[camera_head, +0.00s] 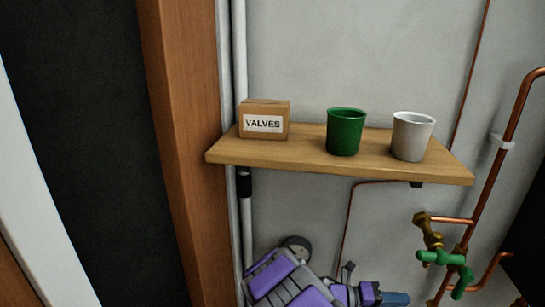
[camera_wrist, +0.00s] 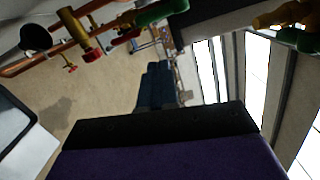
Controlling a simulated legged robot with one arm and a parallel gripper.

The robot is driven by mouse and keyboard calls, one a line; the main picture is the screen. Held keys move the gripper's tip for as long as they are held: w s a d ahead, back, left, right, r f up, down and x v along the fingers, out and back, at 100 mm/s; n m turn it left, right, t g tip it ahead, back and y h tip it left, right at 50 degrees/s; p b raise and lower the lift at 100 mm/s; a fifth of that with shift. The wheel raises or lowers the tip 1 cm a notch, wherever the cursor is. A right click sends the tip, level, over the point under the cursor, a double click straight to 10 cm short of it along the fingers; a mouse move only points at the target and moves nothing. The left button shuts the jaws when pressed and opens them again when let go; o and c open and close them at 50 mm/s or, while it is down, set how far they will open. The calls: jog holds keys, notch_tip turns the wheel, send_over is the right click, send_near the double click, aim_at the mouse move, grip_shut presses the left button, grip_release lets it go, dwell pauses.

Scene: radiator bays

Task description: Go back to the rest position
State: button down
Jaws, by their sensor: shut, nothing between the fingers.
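My gripper (camera_head: 396,298) shows at the bottom of the head view as a blue tip on my purple and grey arm. It is below the wooden shelf and left of the green valve handle (camera_head: 445,258), apart from the shelf. In the wrist view its dark blue fingers (camera_wrist: 158,80) lie close together past the purple and black housing. The gripper is shut with nothing between the fingers. Part of my arm is cut off by the lower edge of the head view.
The wooden shelf (camera_head: 300,158) holds a VALVES box (camera_head: 264,120), a green cup (camera_head: 345,131) and a white cup (camera_head: 411,136). Copper pipes (camera_head: 500,150) with a brass valve (camera_head: 428,230) run at right. A wooden post (camera_head: 184,150) stands left. Red valve handles (camera_wrist: 90,55) show in the wrist view.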

jog(key=s+f+m+g+y+b, duration=0.3)
jog(key=s+m+y+b, duration=0.5)
jog(key=s+m, duration=0.85)
jog(key=s+a+f+m+t+y+b, duration=0.1)
jog(key=s+a+f+m+y+b, duration=0.4)
jog(key=a+m, duration=0.3)
jog(key=s+a+f+m+t+y+b, duration=0.2)
jog(key=s+a+f+m+y+b, duration=0.2)
jog(key=s+a+m+b, duration=0.3)
jog(key=a+f+m, duration=0.1)
jog(key=a, duration=0.3)
jog(key=shift+s+a+y+b, duration=0.3)
jog(key=shift+s+y+b, duration=0.1)
jog(key=shift+a, duration=0.35)
